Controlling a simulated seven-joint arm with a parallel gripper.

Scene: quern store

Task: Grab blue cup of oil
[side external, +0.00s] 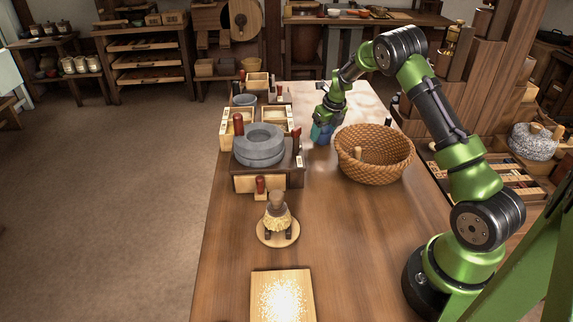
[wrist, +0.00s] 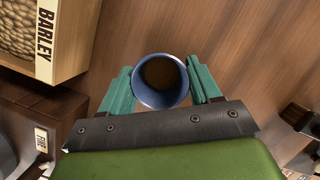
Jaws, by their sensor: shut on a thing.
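The blue cup (wrist: 159,102) is between the two fingers of my gripper (wrist: 160,88) in the wrist view, and the fingers press on its sides. I look down into it; its inside is brownish and dark. In the side external view the blue cup (side external: 321,134) shows below my gripper (side external: 325,120), on or just above the table; I cannot tell which. It looks upright, between the stone quern and the wicker basket.
A wicker basket (side external: 374,168) with a wooden piece inside stands right of the cup. The stone quern (side external: 259,146) on its wooden base is to the left. A box labelled BARLEY (wrist: 45,45) is close by. A small figure on a disc (side external: 278,231) and a board (side external: 283,297) lie nearer.

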